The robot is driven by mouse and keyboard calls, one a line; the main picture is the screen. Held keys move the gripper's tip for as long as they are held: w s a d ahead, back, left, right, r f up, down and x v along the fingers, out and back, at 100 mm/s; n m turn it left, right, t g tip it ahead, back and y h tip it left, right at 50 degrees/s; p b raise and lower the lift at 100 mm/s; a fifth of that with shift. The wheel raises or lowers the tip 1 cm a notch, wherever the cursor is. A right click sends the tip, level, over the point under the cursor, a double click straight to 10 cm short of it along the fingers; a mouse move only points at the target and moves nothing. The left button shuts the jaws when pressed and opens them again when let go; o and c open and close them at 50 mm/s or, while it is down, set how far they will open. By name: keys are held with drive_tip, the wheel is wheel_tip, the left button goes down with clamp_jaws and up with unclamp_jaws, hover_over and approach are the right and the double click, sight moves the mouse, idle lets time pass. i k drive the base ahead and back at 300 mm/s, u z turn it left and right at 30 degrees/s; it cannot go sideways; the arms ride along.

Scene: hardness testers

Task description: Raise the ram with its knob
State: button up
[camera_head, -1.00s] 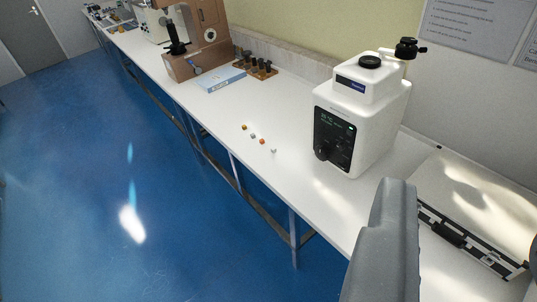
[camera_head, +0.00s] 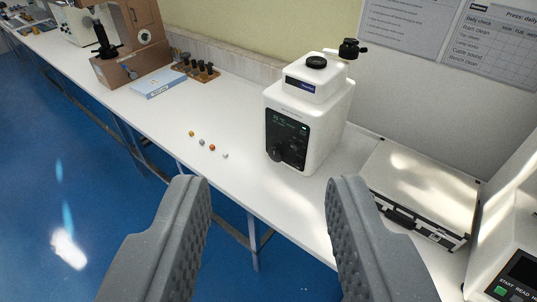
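My gripper (camera_head: 268,182) is open and empty, its two grey ribbed fingers wide apart in the lower middle of the view. Beyond it on the bench stands a white tester (camera_head: 312,120) with a dark front panel, a black front knob (camera_head: 278,153) and a black cap (camera_head: 316,62) on top. A black knob (camera_head: 349,48) sits on a short arm at its upper back. Another white device (camera_head: 512,245) with a screen and green button is cut off at the right edge. I cannot tell which part is the ram. The fingers touch nothing.
A silver-edged flat case (camera_head: 425,190) lies right of the tester. Several small balls (camera_head: 202,142) lie on the bare white bench (camera_head: 240,165). Blue floor lies in front.

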sight(274, 153)
drive_tip(key=i, duration=0.95)
drive_tip(key=z, duration=0.05)
